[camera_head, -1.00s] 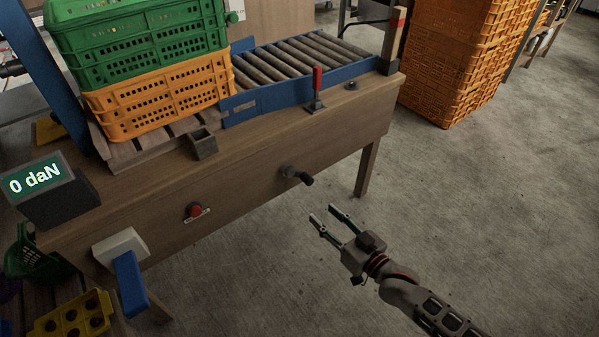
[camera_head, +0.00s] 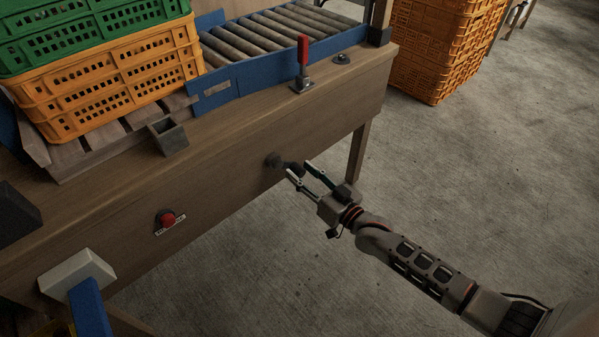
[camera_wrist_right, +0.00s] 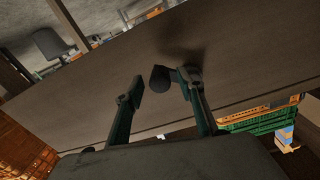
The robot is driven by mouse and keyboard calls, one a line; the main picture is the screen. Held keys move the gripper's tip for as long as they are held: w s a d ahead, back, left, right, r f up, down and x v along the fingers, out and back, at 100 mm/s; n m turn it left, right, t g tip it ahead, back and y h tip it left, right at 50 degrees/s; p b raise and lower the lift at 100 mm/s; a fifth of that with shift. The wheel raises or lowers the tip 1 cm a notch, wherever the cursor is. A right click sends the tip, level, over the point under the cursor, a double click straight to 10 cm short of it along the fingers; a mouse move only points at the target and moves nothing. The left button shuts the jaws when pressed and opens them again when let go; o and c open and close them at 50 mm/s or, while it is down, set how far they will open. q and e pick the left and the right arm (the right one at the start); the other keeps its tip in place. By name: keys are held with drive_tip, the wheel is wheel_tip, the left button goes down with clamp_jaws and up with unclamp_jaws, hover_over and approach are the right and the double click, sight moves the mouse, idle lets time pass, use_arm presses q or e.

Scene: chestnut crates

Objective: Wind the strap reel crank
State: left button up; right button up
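The strap reel crank (camera_head: 273,160) is a small dark crank on the front face of the wooden bench, with a dark grip that sticks out to the right. My right gripper (camera_head: 300,169) is open at this grip, with its fingertips apart. In the right wrist view, the crank's rounded dark grip (camera_wrist_right: 159,77) shows between the two fingers of my right gripper (camera_wrist_right: 160,86), with a gap to the left finger. Whether the right finger touches the crank cannot be told. My left gripper is not in view.
The wooden bench (camera_head: 225,165) carries green (camera_head: 95,40) and orange crates (camera_head: 120,90), a roller conveyor (camera_head: 265,40) and a red-handled lever (camera_head: 303,65). A red button (camera_head: 167,218) sits on its front. Orange crates (camera_head: 435,50) stand behind on the floor. The floor at right is clear.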

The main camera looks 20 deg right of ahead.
drive_tip(key=shift+w+a, duration=0.1)
drive_tip(key=shift+w, duration=0.3)
drive_tip(key=shift+c, duration=0.3)
clamp_jaws()
